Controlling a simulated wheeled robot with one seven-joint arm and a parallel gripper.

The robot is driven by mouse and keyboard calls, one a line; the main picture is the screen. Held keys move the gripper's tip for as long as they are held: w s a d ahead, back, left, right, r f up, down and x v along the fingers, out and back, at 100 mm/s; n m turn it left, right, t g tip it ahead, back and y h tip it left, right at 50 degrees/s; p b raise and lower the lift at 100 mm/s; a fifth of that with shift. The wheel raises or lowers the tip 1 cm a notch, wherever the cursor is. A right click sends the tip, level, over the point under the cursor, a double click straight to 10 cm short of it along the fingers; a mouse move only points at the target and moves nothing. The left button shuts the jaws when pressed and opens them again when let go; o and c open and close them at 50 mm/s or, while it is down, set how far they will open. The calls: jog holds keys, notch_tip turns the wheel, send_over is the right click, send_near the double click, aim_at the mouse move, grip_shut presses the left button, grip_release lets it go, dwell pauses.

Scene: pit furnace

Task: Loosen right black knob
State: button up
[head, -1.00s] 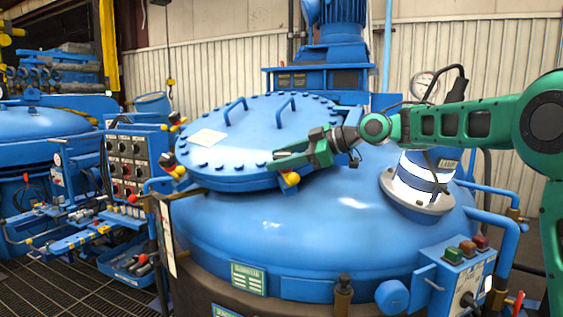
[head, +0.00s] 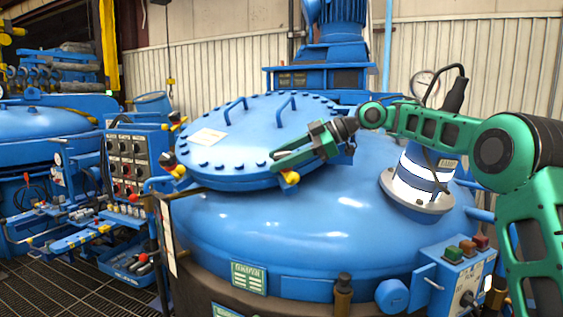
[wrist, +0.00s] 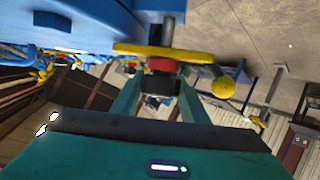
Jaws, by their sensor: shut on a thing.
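The right black knob (wrist: 160,86) sits between the two green fingers of my gripper (wrist: 158,98) in the wrist view. A red collar (wrist: 163,65) and a flat yellow bar (wrist: 163,50) lie beyond it on a metal rod. My gripper is shut on the knob. In the head view my gripper (head: 278,160) is at the front right rim of the blue lid (head: 225,165). It hides the knob there, and a yellow clamp end (head: 290,177) shows just below the fingers.
Another black knob (head: 168,160) with yellow parts is at the lid's left rim. A white and blue cylinder (head: 420,178) with a cable stands on the vessel below my arm. A button box (head: 465,262) is at the lower right. The vessel's front dome is clear.

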jog(key=shift+w+d+r, duration=0.1)
jog(key=shift+w+r, duration=0.05)
jog(key=o, duration=1.1)
jog(key=shift+c, duration=0.2)
jog(key=v, duration=1)
jog(key=shift+d, duration=0.4)
jog(key=shift+r, duration=0.1)
